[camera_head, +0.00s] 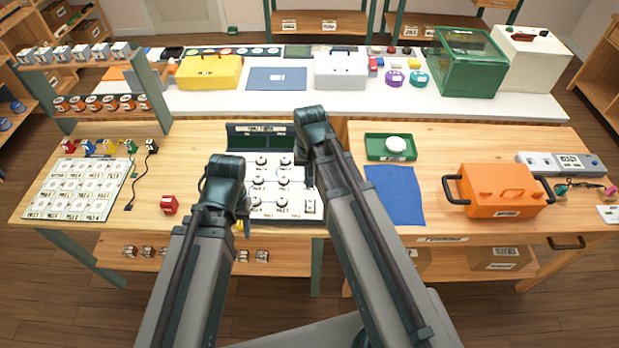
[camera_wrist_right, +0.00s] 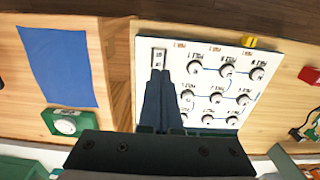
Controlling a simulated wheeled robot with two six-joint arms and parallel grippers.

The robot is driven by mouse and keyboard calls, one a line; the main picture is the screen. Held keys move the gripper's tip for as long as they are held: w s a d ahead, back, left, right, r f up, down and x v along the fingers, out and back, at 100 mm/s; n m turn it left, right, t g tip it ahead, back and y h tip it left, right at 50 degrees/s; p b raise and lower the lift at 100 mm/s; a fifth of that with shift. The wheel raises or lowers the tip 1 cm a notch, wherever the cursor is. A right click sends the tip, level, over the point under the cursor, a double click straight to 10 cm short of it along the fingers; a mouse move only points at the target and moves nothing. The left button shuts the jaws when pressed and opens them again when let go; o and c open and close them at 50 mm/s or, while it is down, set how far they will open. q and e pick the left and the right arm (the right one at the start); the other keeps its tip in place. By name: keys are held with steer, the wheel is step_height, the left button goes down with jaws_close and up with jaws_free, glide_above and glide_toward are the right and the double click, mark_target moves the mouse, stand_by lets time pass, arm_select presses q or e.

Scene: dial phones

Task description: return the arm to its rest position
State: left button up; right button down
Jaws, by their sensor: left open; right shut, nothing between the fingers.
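A white panel (camera_head: 270,211) with several round black-and-white dials joined by blue lines lies on the wooden table under my arms. My left arm ends over the panel's left edge; its gripper (camera_head: 240,205) is largely hidden behind its own dark wrist, and it is open. My right arm covers the panel's right side in the head view. In the right wrist view my right gripper (camera_wrist_right: 159,74) is shut and empty, its fingertips over the panel beside a small rectangular fitting (camera_wrist_right: 158,57). I cannot tell whether they touch the panel.
A blue mat (camera_head: 396,194), a green tray (camera_head: 371,147) with a white round piece and an orange case (camera_head: 500,190) lie to the right. A red block (camera_head: 170,204) and a label board (camera_head: 80,188) lie left. Bare wood shows between them.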

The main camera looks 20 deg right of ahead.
steer(key=s+a+f+n+h+b, duration=0.1)
steer(key=s+a+f+n+b, duration=0.2)
steer(key=s+a+n, duration=0.4)
steer(key=s+a, duration=0.2)
steer(key=s, duration=0.1)
steer(key=shift+s+a, duration=0.2)
steer(key=shift+a, duration=0.1)
steer(key=c, duration=0.8)
jaws_free()
steer(key=shift+r, duration=0.1)
steer(key=shift+a, duration=0.15)
